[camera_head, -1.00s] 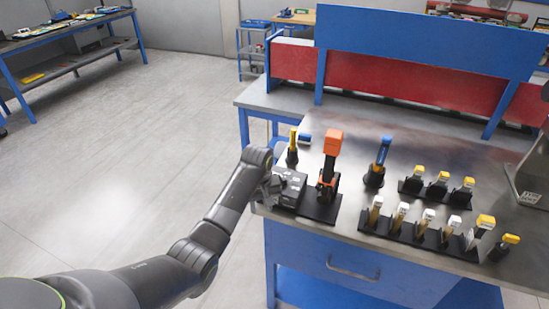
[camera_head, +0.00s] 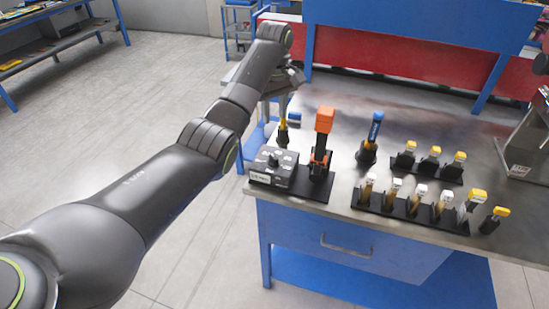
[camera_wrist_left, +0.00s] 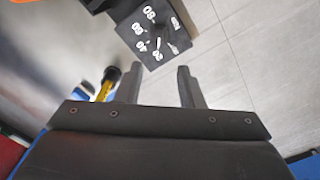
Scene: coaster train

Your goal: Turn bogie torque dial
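The torque dial is a dark box with a black knob and white markings (camera_head: 274,165). It stands at the near left corner of the steel bench, beside an upright orange-and-black tool (camera_head: 323,140). In the left wrist view the dial's face (camera_wrist_left: 155,28) shows numbers such as 80, 60, 40 and 20 at the top, beyond my fingertips. My left gripper (camera_wrist_left: 158,78) is open and empty, its two fingers apart and clear of the dial. In the head view my left gripper (camera_head: 286,85) hangs above and behind the dial, partly hidden by its arm. No right gripper shows.
A yellow-handled tool (camera_head: 283,125) stands just behind the dial. A blue-topped tool (camera_head: 370,138) stands further right. Racks of yellow- and white-topped tools (camera_head: 411,208) fill the right side of the bench. Open floor lies left of the bench.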

